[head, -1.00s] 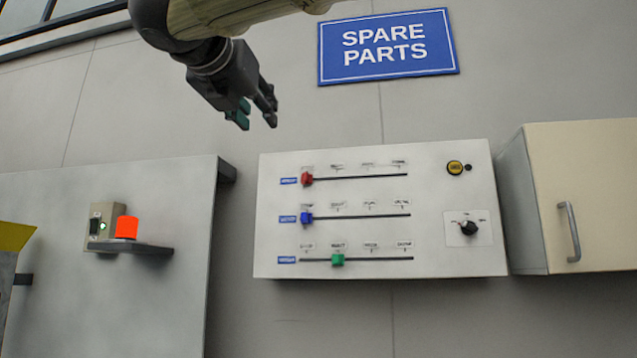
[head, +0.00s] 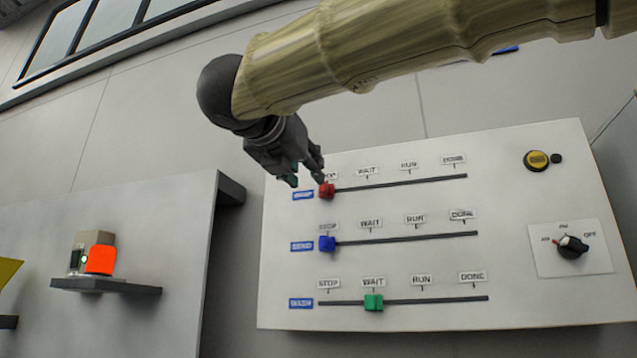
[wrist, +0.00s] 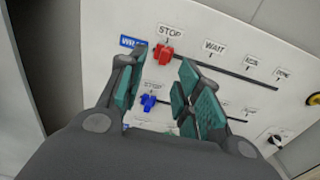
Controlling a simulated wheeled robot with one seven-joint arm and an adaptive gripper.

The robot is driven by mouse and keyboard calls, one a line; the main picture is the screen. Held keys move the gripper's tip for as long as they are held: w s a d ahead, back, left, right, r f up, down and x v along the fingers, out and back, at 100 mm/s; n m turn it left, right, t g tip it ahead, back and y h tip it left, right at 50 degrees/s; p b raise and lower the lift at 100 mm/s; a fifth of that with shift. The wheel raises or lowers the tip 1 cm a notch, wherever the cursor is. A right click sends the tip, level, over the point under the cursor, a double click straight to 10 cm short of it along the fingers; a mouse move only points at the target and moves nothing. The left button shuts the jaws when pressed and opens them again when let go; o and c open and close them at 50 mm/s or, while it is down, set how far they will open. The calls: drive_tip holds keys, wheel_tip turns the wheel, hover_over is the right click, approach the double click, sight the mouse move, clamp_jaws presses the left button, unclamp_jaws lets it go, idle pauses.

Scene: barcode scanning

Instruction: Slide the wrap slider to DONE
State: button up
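A white panel (head: 400,270) carries three horizontal slider tracks. The top slider has a red knob (head: 327,190) at the STOP end; it also shows in the wrist view (wrist: 164,55). Its blue label (wrist: 131,41) seems to read WRAP, though part is hidden by a finger. The DONE mark (head: 454,159) is at the right end of its track. My gripper (head: 306,174) is open at the red knob. In the wrist view the knob appears between the spread fingertips, and I cannot tell whether they touch it.
Below are a blue knob (head: 327,244) at STOP and a green knob (head: 373,302) at WAIT. A rotary switch (head: 571,247) and a yellow button (head: 536,160) are on the right. A shelf (head: 105,287) with an orange item (head: 101,260) stands left.

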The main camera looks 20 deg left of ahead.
sight(325, 189)
drive_tip(key=w+d+p, duration=0.1)
drive_tip(key=w+p, duration=0.1)
drive_tip(key=w, duration=0.6)
drive_tip(key=shift+w, duration=0.15)
clamp_jaws()
drive_tip(key=shift+f, duration=0.1)
